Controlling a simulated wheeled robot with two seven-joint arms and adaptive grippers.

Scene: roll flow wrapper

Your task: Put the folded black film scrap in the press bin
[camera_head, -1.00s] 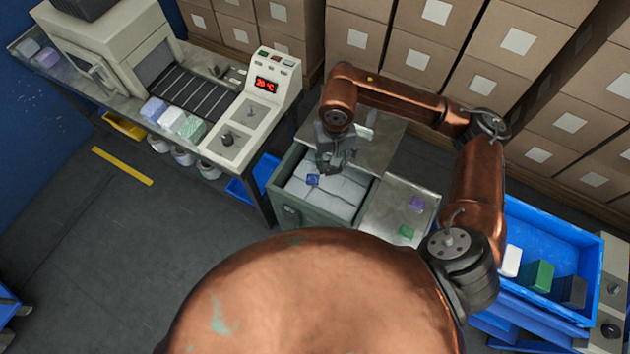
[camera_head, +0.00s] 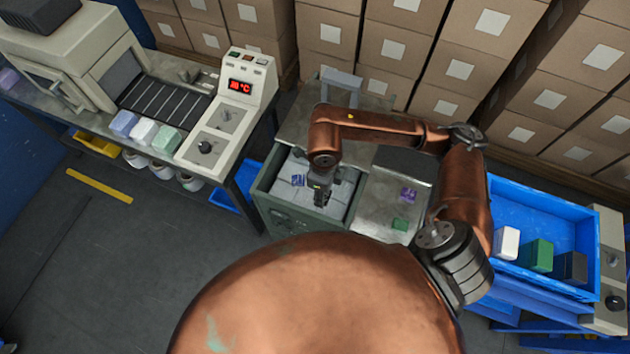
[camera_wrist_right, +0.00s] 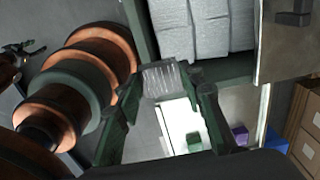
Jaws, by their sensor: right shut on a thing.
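My right gripper (camera_head: 320,196) is over the open grey-green press bin (camera_head: 268,182), near its front right part. In the right wrist view my right gripper (camera_wrist_right: 165,90) is shut on a small, shiny, crinkled piece between its fingertips, which I take to be the folded film scrap (camera_wrist_right: 163,80); it looks grey there. In the head view the scrap cannot be told apart from the dark fingers. The bin's pale bales (camera_wrist_right: 205,28) and its wall show beyond the fingers in the wrist view.
A purple piece (camera_head: 408,194) and a green piece (camera_head: 400,224) lie on the steel plate right of the bin. The wrapper machine (camera_head: 215,125) stands left, a blue crate (camera_head: 530,205) right.

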